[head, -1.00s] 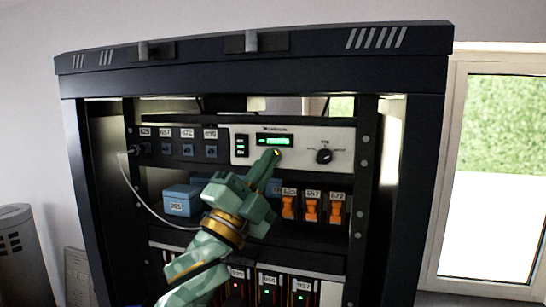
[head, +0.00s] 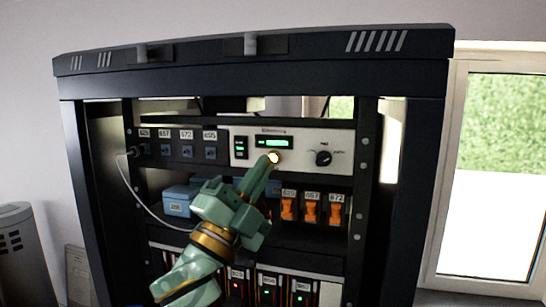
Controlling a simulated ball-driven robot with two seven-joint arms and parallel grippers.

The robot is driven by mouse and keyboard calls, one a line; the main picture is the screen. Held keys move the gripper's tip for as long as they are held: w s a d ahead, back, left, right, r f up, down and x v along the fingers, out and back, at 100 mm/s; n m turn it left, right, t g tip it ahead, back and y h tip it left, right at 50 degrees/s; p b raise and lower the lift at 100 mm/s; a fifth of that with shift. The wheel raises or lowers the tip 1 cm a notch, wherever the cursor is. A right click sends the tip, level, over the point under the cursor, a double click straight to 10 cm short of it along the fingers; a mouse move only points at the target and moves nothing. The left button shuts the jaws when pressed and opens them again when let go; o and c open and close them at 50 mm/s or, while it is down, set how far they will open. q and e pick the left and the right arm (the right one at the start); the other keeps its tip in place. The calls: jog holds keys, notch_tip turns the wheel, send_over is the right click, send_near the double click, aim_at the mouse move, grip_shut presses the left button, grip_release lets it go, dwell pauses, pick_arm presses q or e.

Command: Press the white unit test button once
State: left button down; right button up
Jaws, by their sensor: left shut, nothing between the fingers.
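The white unit (head: 305,139) sits in the upper part of the black rack. It has a lit green display (head: 273,142), a black knob (head: 323,158) and a round button (head: 274,158) under the display. The button glows bright yellow-white. My left gripper (head: 266,163) is shut and empty, its fingertips pointing up at the button's lower left edge. I cannot tell whether the tips touch it. My right gripper is not in view.
Left of the white unit is a dark panel (head: 180,150) with several labelled sockets and a plugged cable. Below are blue boxes (head: 178,200) and orange switches (head: 311,209). Lower down are modules with red and green lights. A window (head: 495,170) is at the right.

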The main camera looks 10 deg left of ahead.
pick_arm(q)
jog(key=s+p, duration=0.1)
jog(key=s, duration=0.2)
jog(key=shift+s, duration=0.4)
dwell(0.8)
